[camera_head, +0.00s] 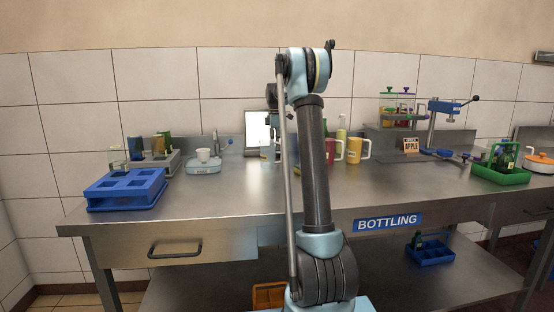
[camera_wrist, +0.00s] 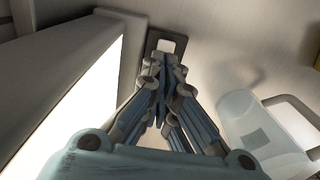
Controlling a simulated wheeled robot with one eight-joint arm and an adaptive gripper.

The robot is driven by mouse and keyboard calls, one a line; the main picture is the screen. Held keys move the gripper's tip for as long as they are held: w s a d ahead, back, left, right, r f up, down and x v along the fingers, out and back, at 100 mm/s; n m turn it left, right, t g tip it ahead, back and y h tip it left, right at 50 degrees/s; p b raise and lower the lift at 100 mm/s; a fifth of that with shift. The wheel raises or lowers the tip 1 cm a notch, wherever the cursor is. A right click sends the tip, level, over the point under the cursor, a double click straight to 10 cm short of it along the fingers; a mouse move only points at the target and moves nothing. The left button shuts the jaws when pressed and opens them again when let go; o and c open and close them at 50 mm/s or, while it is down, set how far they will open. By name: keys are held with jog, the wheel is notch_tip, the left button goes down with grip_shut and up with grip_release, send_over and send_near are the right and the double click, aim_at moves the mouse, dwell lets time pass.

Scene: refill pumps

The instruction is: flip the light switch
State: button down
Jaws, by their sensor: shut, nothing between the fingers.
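A small dark grey plate with a pale square in it, which looks like the light switch (camera_wrist: 181,43), shows in the wrist view just beyond my fingertips. It stands beside a bright white lit panel (camera_wrist: 75,110) in a grey frame. My gripper (camera_wrist: 160,62) is shut and empty, its fingertips over the near part of the plate and partly hiding it. I cannot tell whether they touch it. In the head view the lit panel (camera_head: 257,128) stands at the back of the steel bench, and my arm hides the switch and most of my gripper.
A clear mug (camera_wrist: 262,130) stands close right of my gripper in the wrist view. On the bench (camera_head: 230,195) are a blue tray (camera_head: 127,203), a scale with a cup (camera_head: 203,155), coloured mugs (camera_head: 354,151) and a green crate (camera_head: 500,176). The bench front is mostly clear.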

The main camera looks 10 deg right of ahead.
jog(key=shift+f, duration=0.5)
dwell(0.3)
jog(key=shift+r, duration=3.5)
